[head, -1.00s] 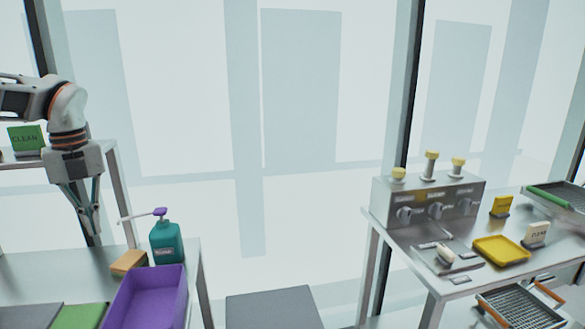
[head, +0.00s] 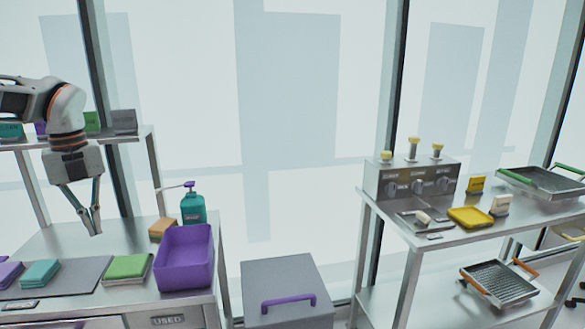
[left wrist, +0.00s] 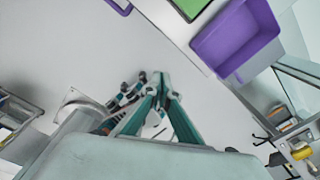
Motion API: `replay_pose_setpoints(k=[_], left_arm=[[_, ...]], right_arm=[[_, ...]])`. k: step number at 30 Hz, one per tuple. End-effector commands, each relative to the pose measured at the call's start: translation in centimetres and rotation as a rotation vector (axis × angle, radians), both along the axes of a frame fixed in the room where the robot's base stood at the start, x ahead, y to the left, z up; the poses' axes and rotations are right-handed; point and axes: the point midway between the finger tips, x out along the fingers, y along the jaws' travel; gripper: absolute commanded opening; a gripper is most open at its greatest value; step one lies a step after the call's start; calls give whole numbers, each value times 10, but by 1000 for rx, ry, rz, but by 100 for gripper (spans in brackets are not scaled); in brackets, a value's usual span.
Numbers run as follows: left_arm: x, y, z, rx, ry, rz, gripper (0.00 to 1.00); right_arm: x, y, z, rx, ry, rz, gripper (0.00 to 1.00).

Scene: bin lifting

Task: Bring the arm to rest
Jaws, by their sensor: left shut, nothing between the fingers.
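My left gripper (head: 95,232) hangs from the arm at the left of the head view, fingers pointing down with the tips together. It is shut and holds nothing. In front of or above the left steel table (head: 60,237), it shows near the purple bin and the teal bottle, apart from both. In the left wrist view its shut fingers (left wrist: 160,80) show at the middle, with floor and parts of my own body beyond. My right gripper cannot be made out in the head view.
A purple bin (head: 185,262), teal pump bottle (head: 193,208), sponge (head: 162,229) and folded cloths (head: 125,267) are on the left table. A grey lidded box (head: 285,285) stands beside it. The right table (head: 450,236) holds a yellow tray (head: 470,217) and a control box (head: 410,182).

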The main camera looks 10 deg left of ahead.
Motion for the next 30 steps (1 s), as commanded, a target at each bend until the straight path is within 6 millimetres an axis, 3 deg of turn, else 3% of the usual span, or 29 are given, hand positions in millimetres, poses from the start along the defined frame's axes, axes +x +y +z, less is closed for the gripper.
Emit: replay_pose_setpoints(k=[1,11,15,23,30], left_arm=[[-5,10,-15,-45,-5,11,0],[-25,37,-90,-315,-103,55,0],[-39,44,-136,-471,-184,110,0],[-65,39,-220,-733,-368,287,0],[-91,19,-292,-909,-528,528,0]], right_arm=[[-2,1,-1,1,2,0,40],[4,-1,2,-2,-7,0,40],[3,-1,2,-1,-6,0,40],[0,0,0,0,-1,-1,40],[0,0,0,0,0,0,40]])
